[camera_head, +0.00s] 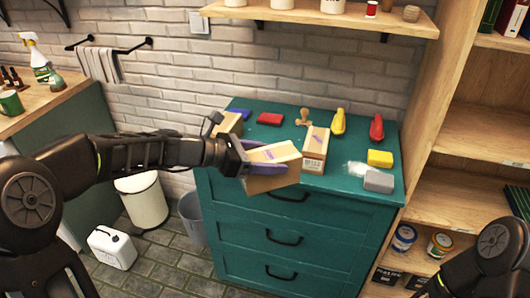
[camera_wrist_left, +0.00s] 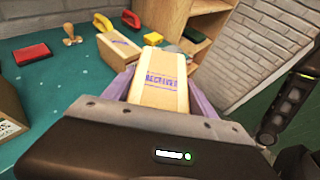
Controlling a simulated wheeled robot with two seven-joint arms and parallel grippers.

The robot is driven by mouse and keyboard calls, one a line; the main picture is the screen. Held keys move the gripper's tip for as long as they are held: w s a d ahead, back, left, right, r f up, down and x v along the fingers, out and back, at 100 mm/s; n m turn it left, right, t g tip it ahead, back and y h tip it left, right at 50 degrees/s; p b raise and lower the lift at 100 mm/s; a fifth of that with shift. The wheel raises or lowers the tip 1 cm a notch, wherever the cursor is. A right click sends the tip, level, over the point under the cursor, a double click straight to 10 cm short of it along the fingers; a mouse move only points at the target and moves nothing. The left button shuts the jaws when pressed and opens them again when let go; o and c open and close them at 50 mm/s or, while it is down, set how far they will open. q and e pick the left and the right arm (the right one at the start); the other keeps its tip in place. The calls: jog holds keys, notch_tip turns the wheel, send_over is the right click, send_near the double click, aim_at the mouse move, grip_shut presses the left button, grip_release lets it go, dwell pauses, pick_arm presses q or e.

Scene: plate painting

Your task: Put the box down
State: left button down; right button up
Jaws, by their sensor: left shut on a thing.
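A tan cardboard box (camera_head: 272,167) with purple print is held in my left gripper (camera_head: 246,164), whose purple fingers are shut on it. In the head view the held box is tilted and overlaps the front edge of the teal cabinet top (camera_head: 347,175); I cannot tell if it touches the top. The held box (camera_wrist_left: 160,80) also shows between the fingers in the left wrist view. A second box (camera_head: 315,150) stands on the cabinet beside it, and a third box (camera_head: 229,124) sits behind my left gripper, partly hidden. Of my right arm only a dark link shows at the lower right; its gripper is outside the frame.
On the cabinet are a red pad (camera_head: 269,119), a wooden stamp (camera_head: 303,117), a yellow brush (camera_head: 339,122), a red brush (camera_head: 376,128), a yellow sponge (camera_head: 380,158) and a grey block (camera_head: 379,181) by white powder. A wooden shelf (camera_head: 480,140) stands at the right.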

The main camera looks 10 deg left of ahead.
pick_arm(q)
jog(key=s+a+f, duration=0.3)
jog(key=s+f, duration=0.2)
jog(key=f, duration=0.3)
jog(key=s+a+f, duration=0.3)
jog(key=s+f, duration=0.2)
jog(key=f, duration=0.3)
jog(key=shift+s+a+f, duration=0.15)
jog(key=shift+a+f, duration=0.15)
jog(key=shift+a, duration=0.05)
